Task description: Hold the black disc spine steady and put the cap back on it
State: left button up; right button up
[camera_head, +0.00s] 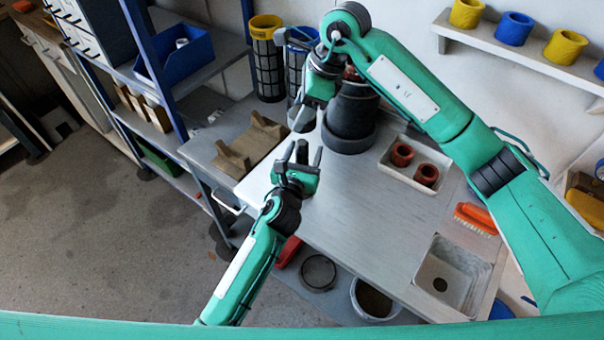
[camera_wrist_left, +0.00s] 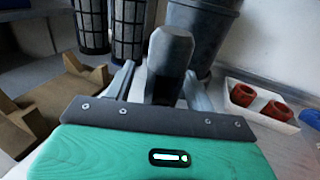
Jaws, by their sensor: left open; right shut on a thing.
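A dark stepped cylinder (camera_head: 350,112) stands upright at the back of the bench. It also shows behind my left fingers in the left wrist view (camera_wrist_left: 212,25). I cannot tell for certain whether it is the disc spine. My right gripper (camera_head: 303,104) is left of the cylinder, above the bench, pointing down. It is shut on a small grey round piece (camera_head: 303,119), possibly the cap, partly hidden by the hand. My left gripper (camera_head: 303,155) is open, with its fingers pointing toward the back of the bench. It is below and in front of the right gripper, apart from the cylinder.
A white tray (camera_head: 391,172) with two red-brown rings lies right of the cylinder. Brown cradles (camera_head: 253,142) lie on the left, with mesh cages (camera_head: 266,70) behind. An orange brush (camera_head: 474,217) and a square basin (camera_head: 463,252) are at right. The middle of the bench is clear.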

pick_arm(q)
grip_shut()
pick_arm(e)
send_over(298, 142)
jog(key=shift+d+f, duration=0.2)
jog(key=shift+f, duration=1.05)
jog(key=shift+d+f, duration=0.2)
jog(key=shift+f, duration=1.05)
jog(key=shift+f, duration=0.1)
jog(key=shift+f, duration=0.75)
jog(key=shift+f, duration=0.6)
